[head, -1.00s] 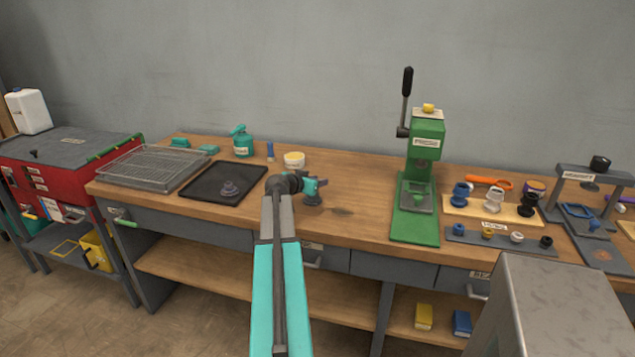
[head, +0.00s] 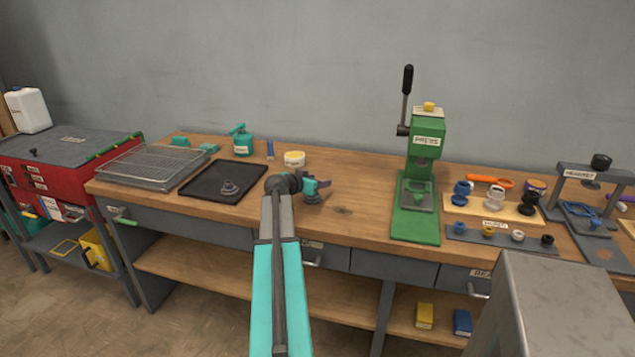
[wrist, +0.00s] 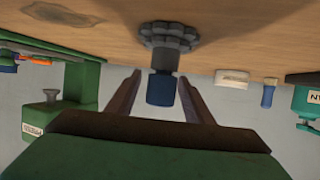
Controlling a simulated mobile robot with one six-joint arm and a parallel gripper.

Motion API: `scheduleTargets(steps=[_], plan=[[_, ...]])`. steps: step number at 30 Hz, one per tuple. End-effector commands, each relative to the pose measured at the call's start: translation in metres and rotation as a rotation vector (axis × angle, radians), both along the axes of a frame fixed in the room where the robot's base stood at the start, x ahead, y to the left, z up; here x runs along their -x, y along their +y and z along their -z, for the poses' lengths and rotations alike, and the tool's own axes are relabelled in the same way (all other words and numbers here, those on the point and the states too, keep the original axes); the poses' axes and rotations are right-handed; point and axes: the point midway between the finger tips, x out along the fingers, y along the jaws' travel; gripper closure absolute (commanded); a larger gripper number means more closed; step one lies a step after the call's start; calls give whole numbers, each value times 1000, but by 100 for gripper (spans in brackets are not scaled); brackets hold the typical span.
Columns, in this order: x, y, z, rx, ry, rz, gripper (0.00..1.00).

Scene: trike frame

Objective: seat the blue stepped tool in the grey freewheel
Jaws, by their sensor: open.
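The grey freewheel (wrist: 183,35), a toothed disc, rests on the wooden bench and shows at top centre in the wrist view, which sees the scene upside down. The blue stepped tool (wrist: 160,90) stands upright at the freewheel's centre, with a dark grey part between its blue end and the disc. How deep it sits I cannot tell. My gripper (wrist: 161,75) is open, with one finger on each side of the blue end and visible gaps. In the head view my gripper (head: 323,183) hides most of the tool; part of the freewheel (head: 312,199) shows below it.
A black tray (head: 204,193) with a grey stepped part (head: 230,187) lies left of my gripper. A white tub (head: 294,159), a small blue cylinder (head: 270,150) and a teal bottle (head: 242,140) stand behind. A green press (head: 427,150) stands to the right, with clear bench between.

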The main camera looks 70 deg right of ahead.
Motion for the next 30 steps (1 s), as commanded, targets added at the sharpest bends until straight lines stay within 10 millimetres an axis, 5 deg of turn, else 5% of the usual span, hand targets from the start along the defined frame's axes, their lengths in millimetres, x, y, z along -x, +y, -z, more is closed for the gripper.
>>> scheduleTargets(steps=[30], plan=[[-22, 111, -46, 1, -1, -2, 53]])
